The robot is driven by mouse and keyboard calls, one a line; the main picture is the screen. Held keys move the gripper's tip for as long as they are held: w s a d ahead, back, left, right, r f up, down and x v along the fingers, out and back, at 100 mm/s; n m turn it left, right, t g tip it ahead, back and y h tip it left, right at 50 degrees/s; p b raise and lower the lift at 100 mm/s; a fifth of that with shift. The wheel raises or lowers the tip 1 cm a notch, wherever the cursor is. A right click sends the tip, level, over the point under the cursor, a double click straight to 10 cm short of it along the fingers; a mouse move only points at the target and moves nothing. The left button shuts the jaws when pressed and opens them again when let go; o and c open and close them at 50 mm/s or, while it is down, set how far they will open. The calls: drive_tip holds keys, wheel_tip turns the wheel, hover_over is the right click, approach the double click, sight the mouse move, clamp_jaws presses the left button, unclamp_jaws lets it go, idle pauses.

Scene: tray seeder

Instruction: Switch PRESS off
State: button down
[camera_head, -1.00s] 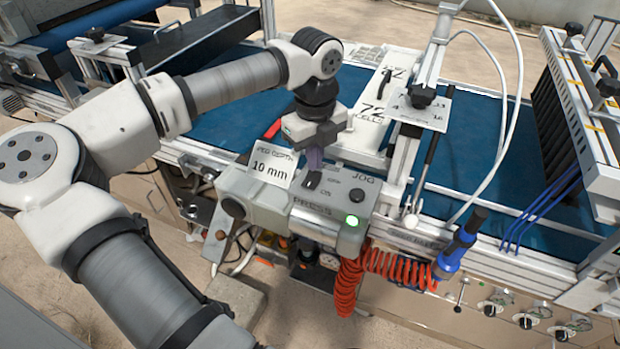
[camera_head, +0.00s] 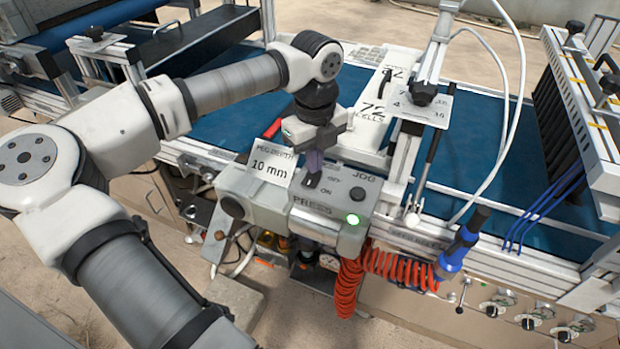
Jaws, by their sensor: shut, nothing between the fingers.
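The PRESS control box (camera_head: 265,212) is a grey housing on the front edge of the machine. Its black selector switch (camera_head: 311,181) sits between the OFF and ON marks; its exact setting is hard to tell at this size. A green lamp (camera_head: 353,220) beside the PRESS label is lit. My gripper (camera_head: 315,166) points down with its fingers shut and empty, right at the switch's top end. I cannot tell whether the fingertips touch it.
A black JOG button (camera_head: 358,194) is right of the switch. A "10 mm" card (camera_head: 271,168) stands just left of my gripper. A red coiled hose (camera_head: 348,287) and a blue-handled tool (camera_head: 461,243) hang at the front. White tubes arch on the right.

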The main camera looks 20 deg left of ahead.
drive_tip(key=shift+f+b, duration=0.45)
idle(0.3)
drive_tip(key=shift+r+p, duration=1.7)
drive_tip(key=shift+r, duration=1.85)
